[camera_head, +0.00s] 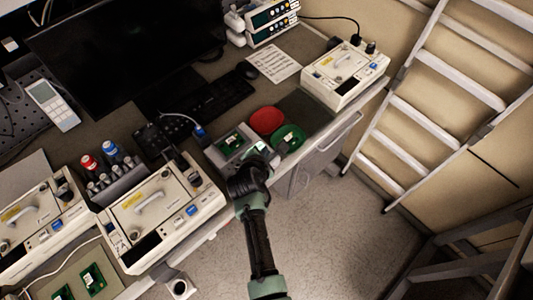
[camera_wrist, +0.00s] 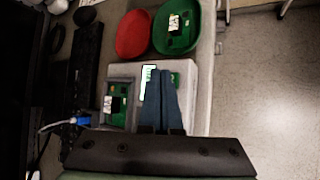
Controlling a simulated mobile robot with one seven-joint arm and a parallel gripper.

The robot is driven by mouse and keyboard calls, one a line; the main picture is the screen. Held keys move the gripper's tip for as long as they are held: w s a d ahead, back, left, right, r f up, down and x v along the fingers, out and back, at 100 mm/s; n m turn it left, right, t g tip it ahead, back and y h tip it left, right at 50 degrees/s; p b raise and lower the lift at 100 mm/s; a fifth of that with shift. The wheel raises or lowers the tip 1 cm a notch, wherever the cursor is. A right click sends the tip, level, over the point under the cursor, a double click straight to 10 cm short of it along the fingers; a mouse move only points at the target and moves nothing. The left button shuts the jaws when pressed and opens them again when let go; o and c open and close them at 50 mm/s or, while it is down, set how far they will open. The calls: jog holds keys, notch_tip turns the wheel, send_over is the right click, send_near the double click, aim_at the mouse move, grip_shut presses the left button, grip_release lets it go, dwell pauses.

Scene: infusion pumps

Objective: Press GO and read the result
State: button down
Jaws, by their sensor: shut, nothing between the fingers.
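The grey tester (camera_head: 225,151) stands near the bench's front edge, with a green circuit board (camera_head: 232,142) in its recess. In the wrist view the tester (camera_wrist: 122,70) shows the board (camera_wrist: 115,104) at left and a small lit white-and-green display (camera_wrist: 147,78), partly covered by my fingers. Its text is too small to read. A green patch (camera_wrist: 176,79) shows just right of the fingers; I cannot tell whether it is the GO button. My gripper (camera_wrist: 161,72) is shut and empty, its fingertips over the tester's face. Contact cannot be told. In the head view my wrist hides the fingertips.
A red dish (camera_head: 267,120) and a green dish (camera_head: 299,137) holding a board sit beside the tester. Infusion pumps (camera_head: 165,212) stand on the bench, another (camera_head: 345,72) at the back right. A blue-plugged cable (camera_head: 199,131) lies left of the tester. Open floor (camera_head: 330,240) lies in front.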

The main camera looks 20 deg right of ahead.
notch_tip(320, 180, up, 5)
jog(key=p, duration=0.5)
dwell(0.5)
dwell(0.3)
